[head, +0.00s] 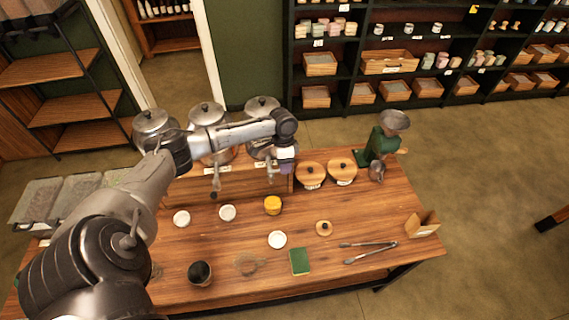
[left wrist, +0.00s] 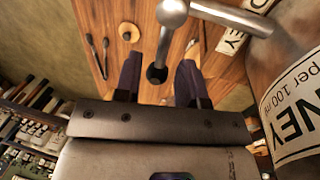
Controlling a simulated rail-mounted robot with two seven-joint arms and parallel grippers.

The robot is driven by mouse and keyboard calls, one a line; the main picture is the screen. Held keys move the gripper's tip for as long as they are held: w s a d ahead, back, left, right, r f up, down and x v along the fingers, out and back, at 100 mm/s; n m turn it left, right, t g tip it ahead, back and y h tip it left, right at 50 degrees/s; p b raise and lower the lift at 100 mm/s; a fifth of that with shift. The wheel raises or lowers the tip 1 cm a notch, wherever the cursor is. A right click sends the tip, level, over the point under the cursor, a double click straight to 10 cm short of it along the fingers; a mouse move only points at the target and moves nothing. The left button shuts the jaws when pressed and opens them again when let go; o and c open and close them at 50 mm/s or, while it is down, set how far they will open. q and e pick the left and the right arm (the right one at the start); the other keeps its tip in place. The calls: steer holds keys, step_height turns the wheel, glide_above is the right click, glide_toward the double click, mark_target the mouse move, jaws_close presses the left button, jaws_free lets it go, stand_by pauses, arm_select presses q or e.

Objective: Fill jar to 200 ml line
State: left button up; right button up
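A small round amber-yellow thing (head: 272,205), apparently the jar with contents, stands on the table in front of the right metal dispenser (head: 262,104). Its fill level and any line cannot be read. The dispenser's "HONEY" label (left wrist: 293,105) shows in the left wrist view. My left gripper (head: 287,166) is beside that dispenser. In the left wrist view its fingers (left wrist: 158,80) are open, one on each side of a dark knob (left wrist: 157,73) on the metal tap lever (left wrist: 172,12); gaps show on both sides. My right gripper is not in view.
Two more metal dispensers (head: 207,114) (head: 150,122) stand to the left. White discs (head: 227,213), a dark cup (head: 200,273), a clear glass vessel (head: 247,265), a green sponge (head: 300,261), tongs (head: 368,250) and wooden lids (head: 310,175) are on the table.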

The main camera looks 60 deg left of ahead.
arm_select(q)
steer(key=shift+f, duration=0.25)
steer(key=shift+c, duration=0.2)
jaws_close()
